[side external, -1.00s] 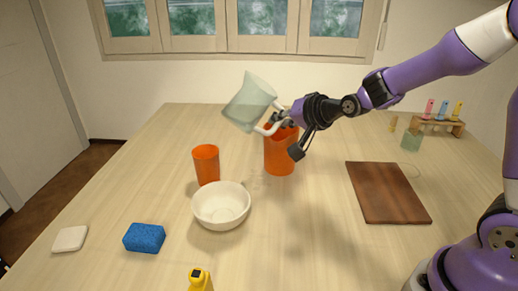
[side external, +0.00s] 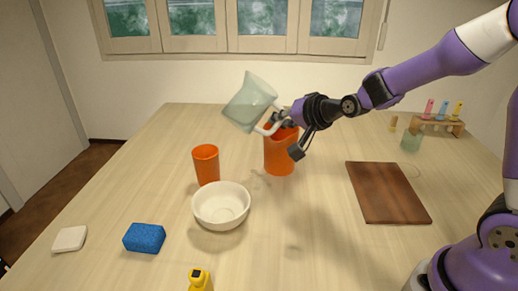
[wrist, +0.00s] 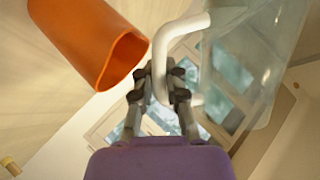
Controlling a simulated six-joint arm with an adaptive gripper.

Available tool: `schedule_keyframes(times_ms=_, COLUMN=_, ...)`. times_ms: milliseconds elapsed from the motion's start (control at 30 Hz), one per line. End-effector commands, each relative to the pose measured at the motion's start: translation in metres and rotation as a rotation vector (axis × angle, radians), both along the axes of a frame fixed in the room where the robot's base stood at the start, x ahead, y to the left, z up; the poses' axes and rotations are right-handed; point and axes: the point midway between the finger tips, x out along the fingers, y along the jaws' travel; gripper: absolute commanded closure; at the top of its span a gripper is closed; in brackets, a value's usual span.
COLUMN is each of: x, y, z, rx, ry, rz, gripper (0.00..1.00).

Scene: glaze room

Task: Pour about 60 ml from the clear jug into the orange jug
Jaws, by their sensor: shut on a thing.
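The clear jug (side external: 250,102) is a see-through, greenish vessel with a white handle. It is held tilted in the air, above and left of the orange jug (side external: 279,156), which stands upright on the table. My gripper (side external: 279,120) is shut on the clear jug's handle, close over the orange jug's mouth in the side view. In the wrist view, my gripper (wrist: 160,82) grips the white handle (wrist: 180,35). The clear jug (wrist: 262,60) is at right there, and an orange vessel (wrist: 85,35) is at upper left. I cannot make out any liquid or stream.
An orange cup (side external: 206,166) and a white bowl (side external: 221,207) stand left of the orange jug. A blue sponge (side external: 144,238), white block (side external: 70,239) and yellow object (side external: 200,281) lie nearer. A brown board (side external: 387,192), green container (side external: 411,141) and rack (side external: 446,127) are right.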

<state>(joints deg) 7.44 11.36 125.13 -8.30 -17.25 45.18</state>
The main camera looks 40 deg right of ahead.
Motion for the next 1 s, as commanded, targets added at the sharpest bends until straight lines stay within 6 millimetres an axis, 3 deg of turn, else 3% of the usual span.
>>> schedule_keyframes(times_ms=567, x=0.0001, y=-0.0003, z=0.0002, rx=-0.011, ry=0.000, rz=0.000, gripper=1.00)
schedule_keyframes(times_ms=833, x=0.0001, y=-0.0038, z=-0.0002, rx=-0.216, ry=0.011, rz=0.004, gripper=1.00)
schedule_keyframes(times_ms=1000, x=0.0007, y=0.0051, z=0.0008, rx=-0.395, ry=0.021, rz=0.004, gripper=1.00)
